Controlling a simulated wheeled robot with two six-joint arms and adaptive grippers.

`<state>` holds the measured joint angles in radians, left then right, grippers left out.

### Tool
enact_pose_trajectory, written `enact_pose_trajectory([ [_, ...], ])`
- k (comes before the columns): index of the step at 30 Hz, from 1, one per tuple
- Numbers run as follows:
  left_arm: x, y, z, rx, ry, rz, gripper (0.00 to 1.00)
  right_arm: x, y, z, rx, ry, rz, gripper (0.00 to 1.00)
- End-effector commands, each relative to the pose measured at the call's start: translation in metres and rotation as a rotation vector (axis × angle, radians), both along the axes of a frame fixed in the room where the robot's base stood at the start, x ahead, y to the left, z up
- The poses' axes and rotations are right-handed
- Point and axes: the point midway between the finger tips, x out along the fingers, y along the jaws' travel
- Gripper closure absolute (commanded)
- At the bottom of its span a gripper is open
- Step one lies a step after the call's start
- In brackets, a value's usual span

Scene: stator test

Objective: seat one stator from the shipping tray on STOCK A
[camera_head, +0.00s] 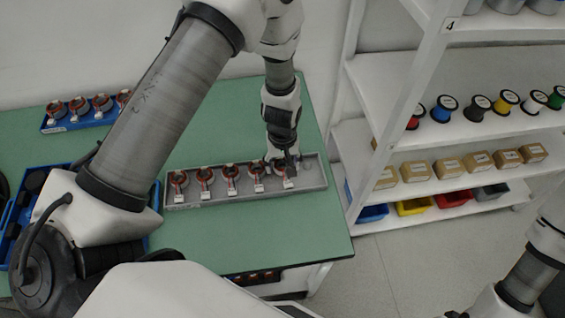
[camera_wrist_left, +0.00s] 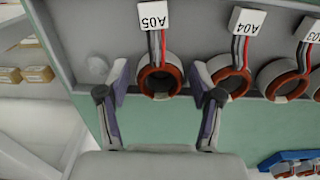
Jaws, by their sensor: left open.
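The grey shipping tray (camera_head: 312,180) lies on the green table with a row of several stators, copper-red rings with white tags. My left gripper (camera_head: 281,160) is over its right end, at the last stator (camera_head: 283,184). In the left wrist view, this stator, tagged A05 (camera_wrist_left: 160,82), sits between the two spread fingers of my open left gripper (camera_wrist_left: 160,90). Its neighbour A04 (camera_wrist_left: 231,78) is just beyond the right finger. A blue holder (camera_head: 75,124) with several stators stands at the back left. No STOCK A label is readable. My right gripper is out of view.
A blue tray (camera_head: 28,188) with dark round things is partly hidden by my left arm. A white shelf (camera_head: 425,85) with spools, boxes (camera_head: 448,167) and coloured bins (camera_head: 413,206) stands right of the table. The tabletop in front of the shipping tray is clear.

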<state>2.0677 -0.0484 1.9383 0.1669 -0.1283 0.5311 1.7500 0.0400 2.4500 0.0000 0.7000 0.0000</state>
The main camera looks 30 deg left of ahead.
Motion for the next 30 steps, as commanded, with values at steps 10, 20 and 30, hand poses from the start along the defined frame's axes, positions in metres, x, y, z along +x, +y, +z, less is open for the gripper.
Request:
enact_pose_trajectory([
  [10, 0.0, 0.0, 0.002, 0.0, 0.0, 0.0, 0.34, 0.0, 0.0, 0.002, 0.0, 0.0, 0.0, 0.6],
  [20, 0.0, 0.0, 0.022, 0.0, 0.0, 0.0, 0.34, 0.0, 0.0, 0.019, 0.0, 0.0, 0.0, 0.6],
  [30, 0.0, 0.0, 0.043, 0.0, 0.0, 0.0, 0.34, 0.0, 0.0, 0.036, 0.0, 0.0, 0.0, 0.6],
])
